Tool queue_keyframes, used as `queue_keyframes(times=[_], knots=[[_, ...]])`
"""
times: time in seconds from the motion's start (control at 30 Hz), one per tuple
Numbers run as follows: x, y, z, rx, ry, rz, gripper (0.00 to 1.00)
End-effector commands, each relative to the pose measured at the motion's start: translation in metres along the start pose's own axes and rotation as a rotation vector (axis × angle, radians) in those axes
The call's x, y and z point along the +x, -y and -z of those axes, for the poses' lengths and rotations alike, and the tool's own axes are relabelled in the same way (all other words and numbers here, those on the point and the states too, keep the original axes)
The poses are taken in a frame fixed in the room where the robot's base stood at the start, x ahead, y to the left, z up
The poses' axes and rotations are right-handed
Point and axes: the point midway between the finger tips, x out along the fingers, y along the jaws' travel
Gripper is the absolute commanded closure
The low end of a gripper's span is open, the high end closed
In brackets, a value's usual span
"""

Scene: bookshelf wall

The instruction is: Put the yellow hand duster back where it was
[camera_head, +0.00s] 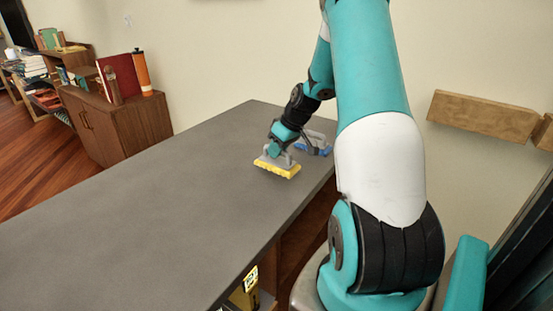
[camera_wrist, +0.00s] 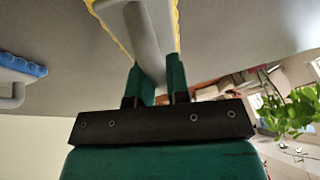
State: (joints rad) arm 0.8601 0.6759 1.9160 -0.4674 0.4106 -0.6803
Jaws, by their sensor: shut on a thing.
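The yellow hand duster (camera_head: 278,168) has a grey back and handle and a yellow fringe. It is at the far part of the grey counter, fringe side down. I cannot tell whether it rests on the surface or hangs just above. My gripper (camera_head: 279,146) is shut on its handle from above. In the wrist view the grey handle of the yellow duster (camera_wrist: 142,40) lies between the two teal fingers of my gripper (camera_wrist: 157,72). A blue hand duster (camera_head: 316,145) sits just right of it near the counter's far edge, and also shows in the wrist view (camera_wrist: 20,68).
The grey counter (camera_head: 130,220) is bare at its left and front. Shelves below it hold a yellow-black object (camera_head: 246,290). A wooden cabinet (camera_head: 120,125) with books and an orange cylinder stands at the back left. A wooden wall shelf (camera_head: 480,115) is at right.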

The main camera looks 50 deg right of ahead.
Motion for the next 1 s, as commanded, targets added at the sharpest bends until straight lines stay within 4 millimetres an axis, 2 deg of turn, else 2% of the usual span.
queue_keyframes(times=[0.3,0.67,0.7,0.8,1.0], knots=[[0.034,-0.006,-0.014,0.000,0.002,0.001,1.00],[0.040,-0.008,-0.016,-0.001,0.000,0.000,1.00],[0.039,-0.007,-0.016,-0.001,0.000,0.000,0.77],[0.038,-0.007,-0.016,-0.001,0.000,0.000,0.58],[0.038,-0.007,-0.016,-0.001,0.000,0.000,0.58]])
